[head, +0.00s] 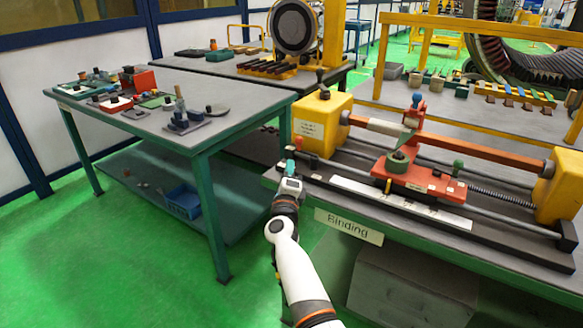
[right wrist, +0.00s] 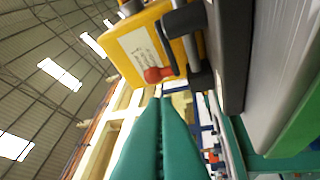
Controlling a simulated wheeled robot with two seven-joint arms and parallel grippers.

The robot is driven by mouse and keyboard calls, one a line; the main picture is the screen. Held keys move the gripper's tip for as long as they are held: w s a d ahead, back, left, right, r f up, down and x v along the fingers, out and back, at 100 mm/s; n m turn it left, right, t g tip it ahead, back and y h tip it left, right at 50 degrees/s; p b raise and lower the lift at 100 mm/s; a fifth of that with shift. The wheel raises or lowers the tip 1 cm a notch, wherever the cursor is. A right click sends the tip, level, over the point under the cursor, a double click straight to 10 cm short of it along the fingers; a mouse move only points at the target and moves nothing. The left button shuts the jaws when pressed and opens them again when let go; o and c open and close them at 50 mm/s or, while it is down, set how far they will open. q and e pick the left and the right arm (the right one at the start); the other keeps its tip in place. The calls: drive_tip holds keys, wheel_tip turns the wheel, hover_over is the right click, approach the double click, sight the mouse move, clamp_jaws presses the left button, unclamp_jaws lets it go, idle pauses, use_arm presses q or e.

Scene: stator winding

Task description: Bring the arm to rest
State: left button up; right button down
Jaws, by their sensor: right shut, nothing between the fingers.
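My right arm comes up from the bottom middle of the head view. Its white and black gripper with green fingertips (head: 290,167) is at the front left edge of the binding bench, left of the long white strip. In the right wrist view the two green fingers (right wrist: 160,97) are pressed together with nothing between them. Beyond their tips are a yellow block (right wrist: 140,50) with a paper label and a red knob (right wrist: 157,75). My left gripper is in neither view.
The winding machine has a yellow end block (head: 320,122), a red carriage (head: 418,178) and long rods on the bench. A "Binding" sign (head: 349,227) hangs on its front. A grey table (head: 235,117) with small parts stands at left. Green floor between them is free.

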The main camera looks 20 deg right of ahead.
drive_tip(key=s+a+f+n+g+y+p, duration=0.1)
drive_tip(key=s+f+n+y, duration=0.15)
drive_tip(key=f, duration=0.45)
drive_tip(key=s+a+f+n+y+p, duration=0.1)
drive_tip(key=a+f+n+y, duration=0.1)
drive_tip(key=f+n, duration=0.3)
drive_tip(key=s+a+f+n+g+y, duration=0.1)
drive_tip(key=s+f+n+y, duration=0.15)
drive_tip(key=f, duration=0.55)
drive_tip(key=s+a+f+n+g+y+p, duration=0.2)
drive_tip(key=s+f+n+g, duration=0.55)
drive_tip(key=s+f, duration=1.05)
drive_tip(key=s+d+f+n+g+p, duration=0.1)
drive_tip(key=s+f+n+g, duration=0.15)
drive_tip(key=s+f, duration=0.6)
drive_tip(key=s+d+f+n+g+p, duration=0.15)
drive_tip(key=s+f+n, duration=0.35)
drive_tip(key=s, duration=0.7)
use_arm(q)
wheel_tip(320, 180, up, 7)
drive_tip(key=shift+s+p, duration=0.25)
drive_tip(key=shift+p, duration=0.2)
use_arm(e)
drive_tip(key=s+d+f+n+g, duration=0.1)
drive_tip(key=s+f+n+g, duration=0.1)
drive_tip(key=s, duration=0.8)
drive_tip(key=s+d+f+n+g, duration=0.2)
drive_tip(key=s+g, duration=0.1)
drive_tip(key=s, duration=0.8)
drive_tip(key=shift+s+d, duration=0.15)
